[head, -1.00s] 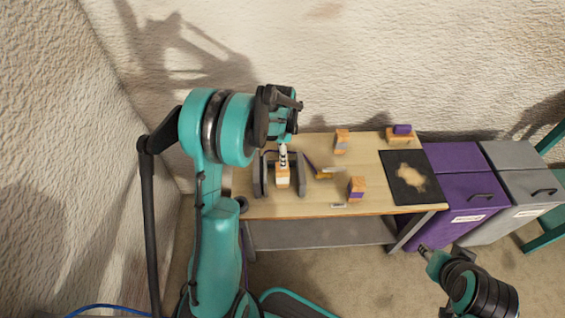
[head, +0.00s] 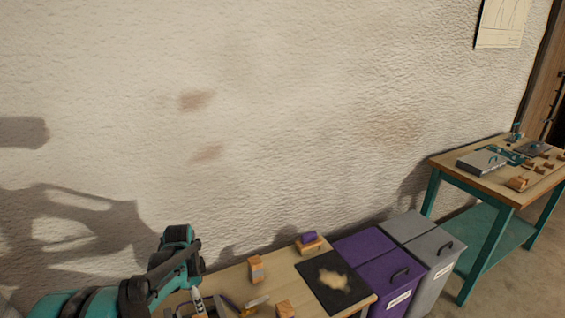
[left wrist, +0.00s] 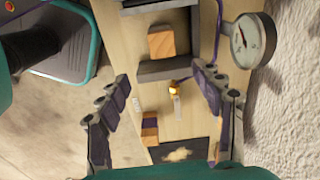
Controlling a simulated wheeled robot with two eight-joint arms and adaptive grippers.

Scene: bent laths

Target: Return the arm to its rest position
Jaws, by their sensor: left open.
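My left arm comes in at the bottom left of the head view. Its gripper (head: 182,268) is over the left end of the wooden workbench (head: 222,280). In the left wrist view the gripper (left wrist: 165,105) has its two dark fingers spread wide, with nothing between them. Below it are a dark grey fixture (left wrist: 165,72) with a wooden block (left wrist: 161,42) in it, and a small orange-tipped tool (left wrist: 176,92). My right gripper is outside both views.
Blocks (head: 256,268) and a black mat (head: 310,268) lie on the bench. A round gauge (left wrist: 250,40) is near the gripper. Purple (head: 372,247) and grey (head: 432,242) bins stand right of the bench. A teal-legged table (head: 450,176) is farther right. The wall is behind.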

